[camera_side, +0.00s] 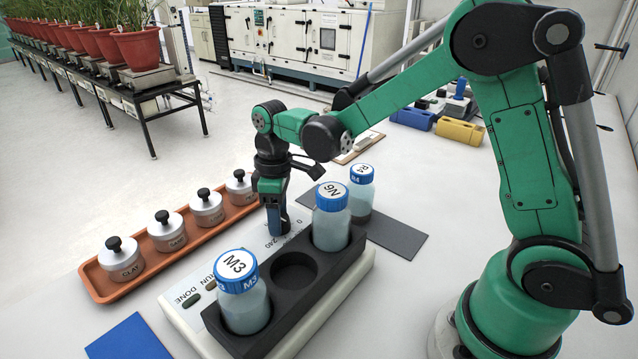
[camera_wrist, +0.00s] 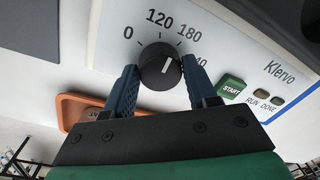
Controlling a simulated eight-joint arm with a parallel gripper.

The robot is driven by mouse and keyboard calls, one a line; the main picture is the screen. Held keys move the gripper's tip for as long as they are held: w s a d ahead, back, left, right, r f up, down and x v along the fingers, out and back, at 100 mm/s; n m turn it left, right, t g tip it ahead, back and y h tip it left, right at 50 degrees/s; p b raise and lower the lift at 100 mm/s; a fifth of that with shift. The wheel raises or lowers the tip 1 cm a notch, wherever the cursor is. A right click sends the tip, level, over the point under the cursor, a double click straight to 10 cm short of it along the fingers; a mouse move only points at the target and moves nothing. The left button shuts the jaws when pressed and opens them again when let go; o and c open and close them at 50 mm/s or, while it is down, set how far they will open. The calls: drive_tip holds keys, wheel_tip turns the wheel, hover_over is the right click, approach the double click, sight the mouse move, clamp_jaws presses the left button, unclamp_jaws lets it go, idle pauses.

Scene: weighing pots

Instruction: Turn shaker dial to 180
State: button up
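The shaker (camera_side: 185,312) is a pale box with a printed panel and a black rack on top. In the wrist view its black round dial (camera_wrist: 160,65) has a white pointer mark; the scale around it reads 0, 120, 180 and a partly hidden higher number. I cannot tell exactly which number the mark faces. My gripper (camera_wrist: 160,64) has its blue fingers on either side of the dial, very close to it; whether they touch is unclear. In the side view my gripper (camera_side: 277,222) points down at the panel and hides the dial.
An orange tray (camera_side: 105,290) with several lidded pots lies left. A green START button (camera_wrist: 231,88) is beside the dial.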

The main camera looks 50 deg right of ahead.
clamp_jaws()
drive_tip(key=m, duration=0.4)
drive_tip(key=shift+m, duration=0.3)
drive_tip(key=o, duration=0.6)
unclamp_jaws()
drive_tip(key=shift+c, duration=0.2)
drive_tip(key=shift+r, duration=0.1)
drive_tip(key=shift+d+r, duration=0.2)
drive_tip(key=shift+r, duration=2.55)
